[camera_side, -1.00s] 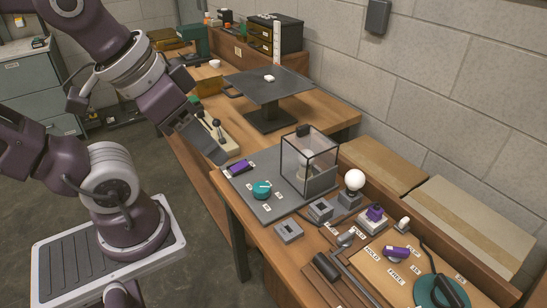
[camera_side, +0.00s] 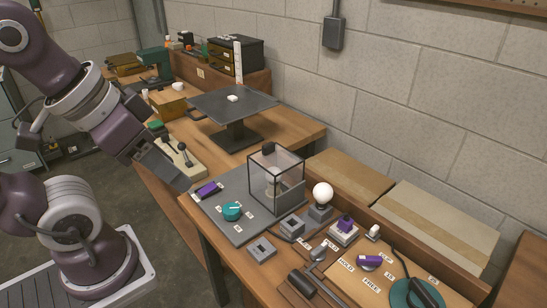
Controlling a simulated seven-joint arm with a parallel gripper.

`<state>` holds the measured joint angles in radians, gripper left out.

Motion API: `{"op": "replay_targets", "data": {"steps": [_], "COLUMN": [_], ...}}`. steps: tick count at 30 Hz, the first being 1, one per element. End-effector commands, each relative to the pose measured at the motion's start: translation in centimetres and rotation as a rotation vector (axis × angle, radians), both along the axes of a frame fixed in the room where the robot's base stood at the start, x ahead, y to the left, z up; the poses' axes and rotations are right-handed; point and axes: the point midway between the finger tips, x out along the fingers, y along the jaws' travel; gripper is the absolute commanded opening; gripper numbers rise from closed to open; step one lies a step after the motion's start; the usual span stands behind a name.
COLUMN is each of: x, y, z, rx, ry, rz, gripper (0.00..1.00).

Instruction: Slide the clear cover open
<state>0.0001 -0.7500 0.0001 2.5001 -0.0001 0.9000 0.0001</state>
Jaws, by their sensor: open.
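The clear cover (camera_side: 262,172) is a box of see-through panels with dark edges. It stands upright on a grey board (camera_side: 225,229) on the wooden bench. A dark knob or handle (camera_side: 268,149) shows at its top, and a pale part (camera_side: 272,185) is seen through the panels.
On the board are a purple block (camera_side: 208,189) and a teal dial (camera_side: 232,211). A white bulb (camera_side: 323,193) stands right of the cover. A raised dark platform (camera_side: 233,104) is behind. Grey sockets, purple switches and a green disc (camera_side: 416,294) crowd the front right.

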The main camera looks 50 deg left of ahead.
Motion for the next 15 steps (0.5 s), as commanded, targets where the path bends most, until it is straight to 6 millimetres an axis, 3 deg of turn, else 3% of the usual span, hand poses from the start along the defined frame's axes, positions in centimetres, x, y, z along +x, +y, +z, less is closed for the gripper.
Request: {"op": "replay_targets", "data": {"steps": [10,11,12,15], "x": [0.0,0.0,0.2,2.6], "y": [0.0,0.0,0.0,0.4], "z": [0.0,0.0,0.1,1.5], "rx": [0.000,0.000,0.001,0.007], "ry": [0.000,0.000,0.004,0.051], "rz": [0.000,0.000,0.000,0.006], "gripper": [0.49,0.43,0.36,0.36]}}
